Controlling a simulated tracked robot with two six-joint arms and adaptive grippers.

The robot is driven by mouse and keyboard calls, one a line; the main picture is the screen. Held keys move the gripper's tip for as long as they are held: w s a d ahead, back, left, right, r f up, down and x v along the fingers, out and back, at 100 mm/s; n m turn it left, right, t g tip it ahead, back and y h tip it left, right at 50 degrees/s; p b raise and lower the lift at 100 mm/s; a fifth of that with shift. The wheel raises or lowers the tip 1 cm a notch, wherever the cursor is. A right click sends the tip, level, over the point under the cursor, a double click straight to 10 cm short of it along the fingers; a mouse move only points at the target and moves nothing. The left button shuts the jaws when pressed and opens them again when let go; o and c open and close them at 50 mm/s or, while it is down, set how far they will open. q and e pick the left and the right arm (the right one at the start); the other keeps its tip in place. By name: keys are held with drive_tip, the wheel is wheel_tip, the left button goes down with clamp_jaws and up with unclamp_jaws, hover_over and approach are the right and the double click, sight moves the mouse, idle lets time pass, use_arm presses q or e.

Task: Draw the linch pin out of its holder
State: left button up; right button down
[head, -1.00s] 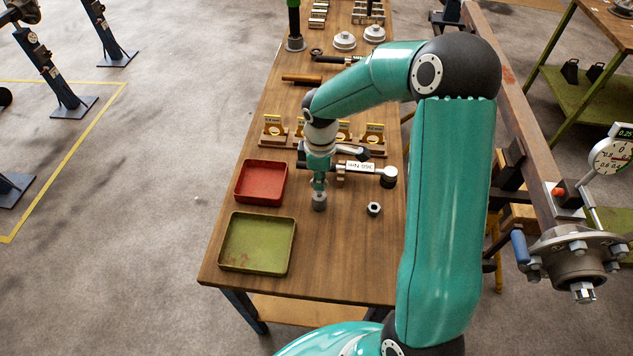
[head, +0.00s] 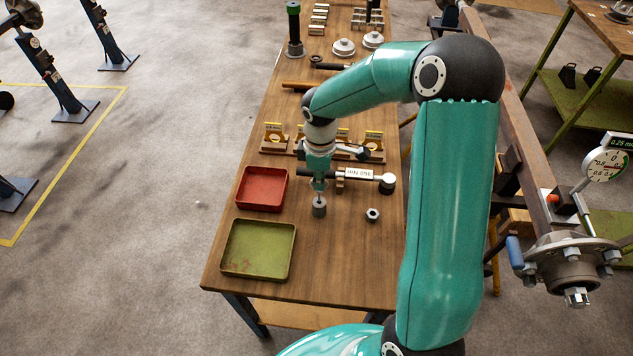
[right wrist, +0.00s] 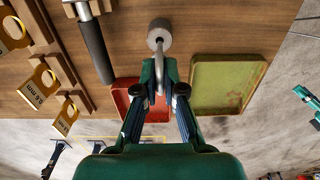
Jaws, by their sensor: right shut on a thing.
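The linch pin holder, a small grey cylinder (head: 319,209), stands upright on the wooden bench; it also shows in the right wrist view (right wrist: 159,32). My right gripper (head: 319,186) points down right above it and is shut on the linch pin. In the right wrist view the fingers (right wrist: 159,80) hold the pin around its ring end. The bright pin shank (right wrist: 160,58) runs from the fingers to the holder, and a short length shows in the head view (head: 319,197). How much of the pin is inside the holder is hidden. My left gripper is not in view.
A red tray (head: 262,171) and a green tray (head: 234,271) lie left of the holder. A nut (head: 372,215) lies to its right. A torque wrench (head: 388,184) and a rack of yellow-labelled gauges (head: 374,156) lie behind. The bench's front is clear.

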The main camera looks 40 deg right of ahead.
drive_tip(key=shift+r+p, duration=1.85)
drive_tip(key=shift+r, duration=0.7)
